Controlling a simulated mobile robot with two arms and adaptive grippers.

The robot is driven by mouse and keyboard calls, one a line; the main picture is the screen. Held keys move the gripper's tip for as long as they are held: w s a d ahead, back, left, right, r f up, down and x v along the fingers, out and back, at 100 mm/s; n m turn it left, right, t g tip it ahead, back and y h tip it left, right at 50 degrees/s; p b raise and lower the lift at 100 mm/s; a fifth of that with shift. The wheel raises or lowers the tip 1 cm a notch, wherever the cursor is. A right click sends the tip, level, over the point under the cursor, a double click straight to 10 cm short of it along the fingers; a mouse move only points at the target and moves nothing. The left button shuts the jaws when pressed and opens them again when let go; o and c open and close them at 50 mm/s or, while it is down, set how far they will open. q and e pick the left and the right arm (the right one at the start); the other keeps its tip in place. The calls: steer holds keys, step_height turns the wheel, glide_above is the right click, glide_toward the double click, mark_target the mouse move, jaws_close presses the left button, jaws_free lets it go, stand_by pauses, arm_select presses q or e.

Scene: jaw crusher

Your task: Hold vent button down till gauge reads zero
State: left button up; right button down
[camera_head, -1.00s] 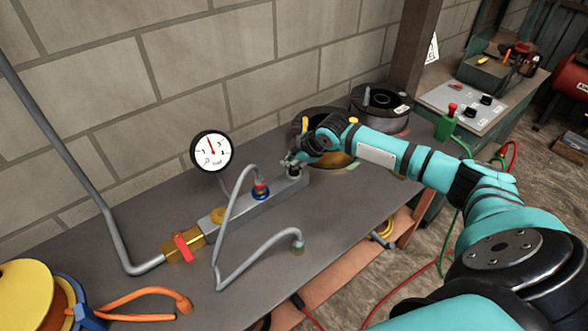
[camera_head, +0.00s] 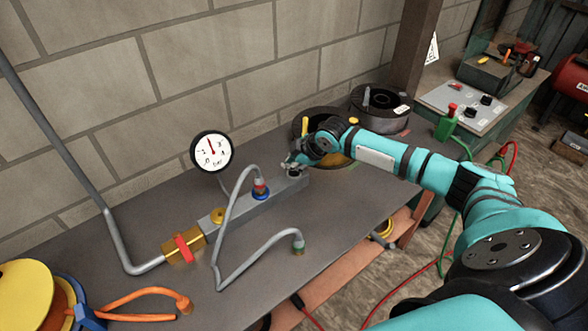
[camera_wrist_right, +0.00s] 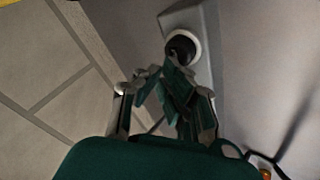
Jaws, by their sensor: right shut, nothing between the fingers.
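The round white gauge (camera_head: 211,151) stands on its stem at the back of the bench; its red needle points nearly straight up, and the figures are too small to read. A grey manifold block (camera_head: 240,206) runs below it. At the block's right end, a black round button (camera_wrist_right: 181,47) in a pale ring shows in the right wrist view. My right gripper (camera_head: 290,164) is shut and empty over that end. In the right wrist view its fingertips (camera_wrist_right: 172,64) are right at the button's near edge; I cannot tell whether they press it. My left gripper is not in view.
A brass valve with a red handle (camera_head: 184,247) sits at the block's left end. A grey hose (camera_head: 222,255) loops over the bench from a blue-collared fitting (camera_head: 261,192). Dark reels (camera_head: 382,99) stand behind my right arm.

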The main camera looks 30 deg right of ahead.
mark_target(291, 171)
steer(key=shift+f, duration=0.6)
stand_by(2.8)
steer(key=shift+r, duration=0.15)
stand_by(0.8)
steer(key=shift+r+p, duration=0.8)
steer(key=shift+r, duration=0.1)
step_height(291, 171, up, 5)
steer(key=p, duration=0.5)
